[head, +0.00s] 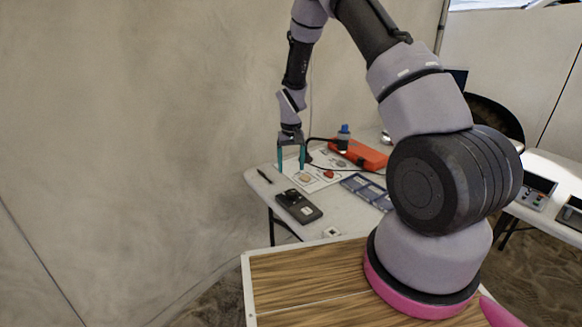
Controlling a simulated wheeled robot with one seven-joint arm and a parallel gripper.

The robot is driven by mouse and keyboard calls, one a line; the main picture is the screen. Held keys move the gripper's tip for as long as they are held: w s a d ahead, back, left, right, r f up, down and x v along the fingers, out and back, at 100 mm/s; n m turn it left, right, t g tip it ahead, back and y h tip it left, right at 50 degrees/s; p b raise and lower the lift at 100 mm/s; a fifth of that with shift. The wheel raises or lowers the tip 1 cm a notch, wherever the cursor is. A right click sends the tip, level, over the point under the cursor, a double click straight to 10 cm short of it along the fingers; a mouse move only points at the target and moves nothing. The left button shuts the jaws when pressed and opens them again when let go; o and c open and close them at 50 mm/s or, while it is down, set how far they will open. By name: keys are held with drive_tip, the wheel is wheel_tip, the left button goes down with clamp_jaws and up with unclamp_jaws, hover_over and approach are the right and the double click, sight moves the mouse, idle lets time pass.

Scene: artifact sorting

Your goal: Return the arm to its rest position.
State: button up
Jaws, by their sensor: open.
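My arm rises from its base at the right of the head view, arches over the top, and reaches down to the folding table. My gripper (291,164) hangs at the arm's end with its two teal fingers pointing down. The fingers are apart, and nothing shows between them. It is above the left part of the white table (257,180), over a printed sheet (322,180). A tan round piece (304,178) and a red piece (328,174) lie on the sheet. I cannot tell the exact height of the fingertips above it.
A black device (298,206) and a pen (265,176) lie near the table's left edge. An orange case (365,155), a blue-capped bottle (344,137) and a blue tray (366,190) are farther right. A tent wall (130,130) stands at the left. Another table with boxes (537,188) is at the right.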

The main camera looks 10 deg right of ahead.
drive_tip(key=s+d+r+m+t, duration=0.1)
drive_tip(key=s+r, duration=0.2)
drive_tip(key=r, duration=0.7)
drive_tip(key=s+d+r+t+y, duration=0.1)
drive_tip(key=s+r, duration=0.1)
drive_tip(key=r, duration=0.7)
drive_tip(key=s+d+r+m+t, duration=0.1)
drive_tip(key=s+d+r, duration=0.15)
drive_tip(key=r, duration=0.75)
drive_tip(key=s+r+t, duration=0.1)
drive_tip(key=s+r, duration=0.3)
drive_tip(key=s, duration=0.3)
drive_tip(key=s+d+r+m+t, duration=0.1)
drive_tip(key=s+r, duration=0.3)
drive_tip(key=s, duration=0.4)
drive_tip(key=s+r+m+t+y, duration=0.1)
drive_tip(key=s+r+t, duration=0.1)
drive_tip(key=s+r, duration=0.3)
drive_tip(key=s, duration=0.2)
drive_tip(key=shift+s+d, duration=0.15)
drive_tip(key=shift+s, duration=0.25)
